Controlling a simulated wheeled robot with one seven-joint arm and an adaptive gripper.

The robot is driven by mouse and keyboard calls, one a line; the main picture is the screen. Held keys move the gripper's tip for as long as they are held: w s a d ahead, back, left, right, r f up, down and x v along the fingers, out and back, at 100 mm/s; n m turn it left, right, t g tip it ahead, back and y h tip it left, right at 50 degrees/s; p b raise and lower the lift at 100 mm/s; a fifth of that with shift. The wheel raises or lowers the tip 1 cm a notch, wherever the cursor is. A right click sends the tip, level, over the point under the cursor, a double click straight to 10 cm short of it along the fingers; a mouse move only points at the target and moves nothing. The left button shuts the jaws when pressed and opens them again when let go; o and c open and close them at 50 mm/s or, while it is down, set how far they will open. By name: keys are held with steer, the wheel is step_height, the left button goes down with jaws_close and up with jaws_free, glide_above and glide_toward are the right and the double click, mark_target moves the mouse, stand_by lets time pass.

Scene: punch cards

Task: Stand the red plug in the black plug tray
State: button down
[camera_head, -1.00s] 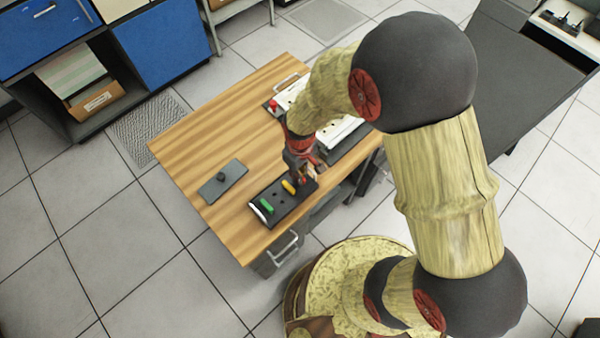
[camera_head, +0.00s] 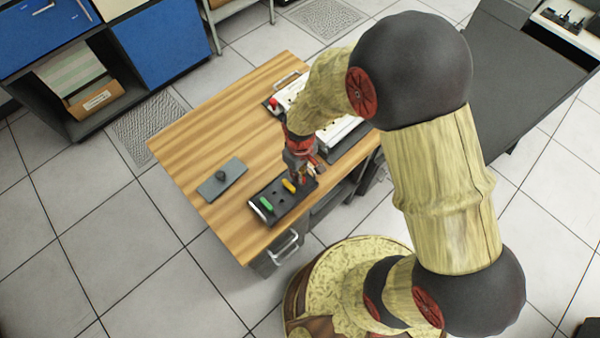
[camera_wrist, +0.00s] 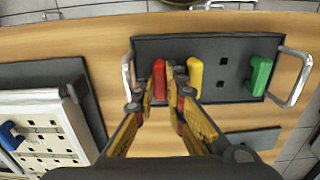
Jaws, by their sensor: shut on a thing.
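The black plug tray (camera_head: 258,208) lies near the front edge of the wooden table and has a handle at each end in the wrist view (camera_wrist: 225,42). A yellow plug (camera_wrist: 195,76) and a green plug (camera_wrist: 260,76) stand in it. My gripper (camera_wrist: 163,86) is shut on the red plug (camera_wrist: 159,77), at the tray's left end in the wrist view, beside the yellow plug. I cannot tell whether the red plug's foot is seated or just above the tray. In the head view my gripper (camera_head: 304,172) hides that end of the tray.
A white panel with square holes (camera_wrist: 48,130) and a blue plug (camera_wrist: 10,134) lies beside the tray. A red piece (camera_head: 273,102) is at the panel's far end. The table's left part is clear.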

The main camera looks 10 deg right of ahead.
steer(key=shift+s+f, duration=0.1)
steer(key=shift+f, duration=0.05)
steer(key=c, duration=1.8)
jaws_free()
steer(key=shift+o, duration=0.2)
step_height(320, 180, up, 12)
step_height(320, 180, up, 23)
steer(key=m+t, duration=0.6)
steer(key=m, duration=0.1)
glide_above(304, 188)
steer(key=s+d, duration=0.9)
steer(key=d, duration=0.2)
steer(key=shift+w+f+b, duration=0.1)
steer(key=shift+b, duration=0.3)
